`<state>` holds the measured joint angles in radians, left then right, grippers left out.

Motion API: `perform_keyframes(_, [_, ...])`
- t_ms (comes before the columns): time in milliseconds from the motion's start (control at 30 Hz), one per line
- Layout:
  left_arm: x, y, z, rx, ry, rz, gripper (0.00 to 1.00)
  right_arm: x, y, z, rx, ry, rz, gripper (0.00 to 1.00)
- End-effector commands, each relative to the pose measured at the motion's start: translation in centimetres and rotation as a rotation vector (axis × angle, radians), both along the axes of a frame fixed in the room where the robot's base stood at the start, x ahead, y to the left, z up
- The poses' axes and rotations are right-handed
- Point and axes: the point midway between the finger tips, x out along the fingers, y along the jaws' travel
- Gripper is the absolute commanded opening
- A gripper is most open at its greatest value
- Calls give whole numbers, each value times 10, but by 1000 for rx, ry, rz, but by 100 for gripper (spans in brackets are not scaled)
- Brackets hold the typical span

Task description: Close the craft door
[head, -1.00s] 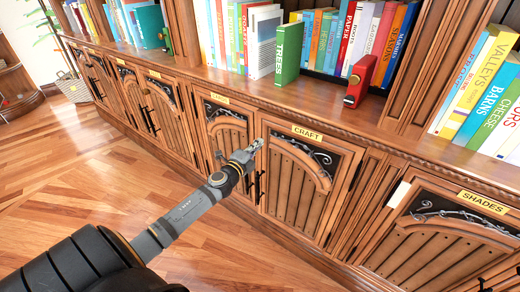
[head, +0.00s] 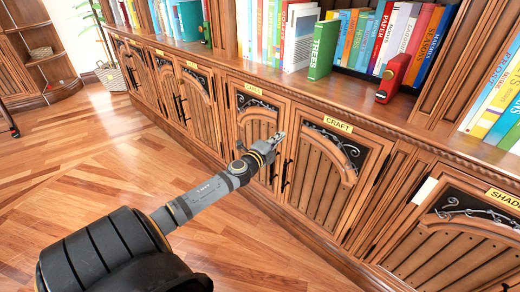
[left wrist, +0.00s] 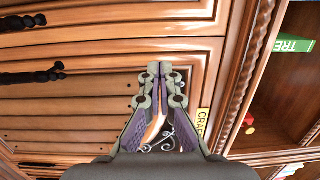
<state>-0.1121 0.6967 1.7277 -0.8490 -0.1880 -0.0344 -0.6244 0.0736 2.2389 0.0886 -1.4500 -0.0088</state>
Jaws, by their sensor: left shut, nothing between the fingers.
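The craft door (head: 322,178) is a wooden cabinet door with an arched slatted panel, black scrollwork and a yellow CRAFT label (head: 338,124). It looks flush or nearly flush with the cabinet front; I cannot tell if a small gap remains. Its dark handle (head: 286,174) is on its left side. My left gripper (head: 278,139) is shut and empty, near the door's upper left edge; I cannot tell if it touches. In the left wrist view, its shut fingertips (left wrist: 153,70) overlap the door front (left wrist: 95,118), beside the CRAFT label (left wrist: 202,122). My right gripper is out of view.
The shelf above holds rows of books, a green TREES book (head: 323,50) and a red object (head: 392,80). The neighbouring door (head: 257,128) on the left and the SHADES door (head: 450,240) on the right look shut. The wooden floor (head: 75,180) is clear.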

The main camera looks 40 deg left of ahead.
Motion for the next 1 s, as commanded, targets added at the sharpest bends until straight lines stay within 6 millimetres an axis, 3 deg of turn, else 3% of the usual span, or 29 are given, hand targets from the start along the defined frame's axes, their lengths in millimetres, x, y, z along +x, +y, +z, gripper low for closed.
perform_keyframes(33, [-8,-2,-9,6,4,-6,0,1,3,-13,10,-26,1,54])
perform_keyframes(233, [-36,-3,-8,6,5,-11,0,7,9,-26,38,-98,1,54])
perform_keyframes(500, [-75,0,-2,1,8,-2,0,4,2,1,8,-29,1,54])
perform_keyframes(1000, [-84,-1,-4,-4,3,-4,0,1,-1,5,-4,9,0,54])
